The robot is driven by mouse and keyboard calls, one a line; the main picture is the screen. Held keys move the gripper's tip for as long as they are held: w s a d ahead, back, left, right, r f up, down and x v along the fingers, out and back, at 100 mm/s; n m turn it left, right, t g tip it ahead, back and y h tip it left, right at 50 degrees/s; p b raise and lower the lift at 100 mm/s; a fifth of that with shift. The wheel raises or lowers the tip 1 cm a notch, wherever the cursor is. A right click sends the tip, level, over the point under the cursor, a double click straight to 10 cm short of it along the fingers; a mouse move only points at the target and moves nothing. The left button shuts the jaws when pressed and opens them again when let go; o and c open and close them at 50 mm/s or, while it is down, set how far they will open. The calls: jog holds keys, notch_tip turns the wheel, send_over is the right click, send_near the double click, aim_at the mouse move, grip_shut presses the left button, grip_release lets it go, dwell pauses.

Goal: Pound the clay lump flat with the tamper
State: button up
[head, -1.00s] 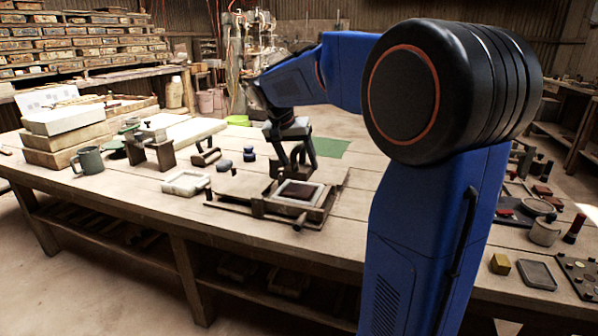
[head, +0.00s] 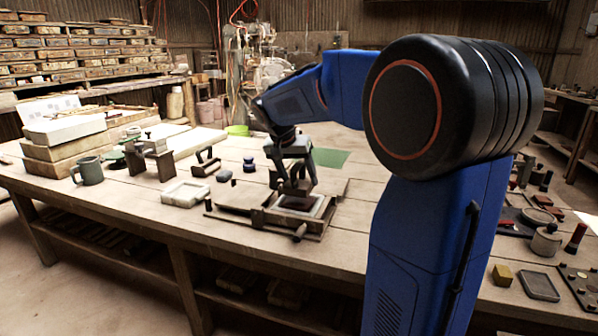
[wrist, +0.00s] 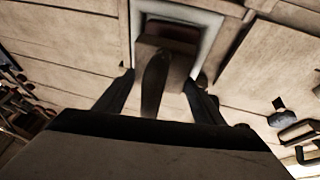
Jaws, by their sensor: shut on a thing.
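My gripper (head: 295,187) is low over the press. It is shut on the tamper, a wooden block with a dark upright handle (wrist: 154,85), which shows between the fingers in the wrist view. The clay lump (wrist: 175,31) is dark reddish brown and lies inside a pale square frame (wrist: 214,32). In the head view the clay (head: 297,203) shows in the frame below the fingers. In the wrist view the tamper covers part of the clay. I cannot tell whether the tamper touches it.
The press's wooden base (head: 275,221) surrounds the frame. A pale tray (head: 178,200), a handled wooden tool (head: 206,163) and small dark pieces (head: 249,164) stand to its left. A grey mug (head: 88,171) is farther left. A green mat (head: 329,157) lies behind. Bare tabletop lies in front.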

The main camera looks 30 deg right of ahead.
notch_tip(320, 180, down, 3)
jog(key=shift+f, duration=0.1)
notch_tip(320, 180, up, 6)
jog(key=shift+f, duration=0.15)
jog(key=shift+f, duration=0.1)
dwell(0.4)
notch_tip(320, 180, down, 6)
jog(key=shift+r, duration=3)
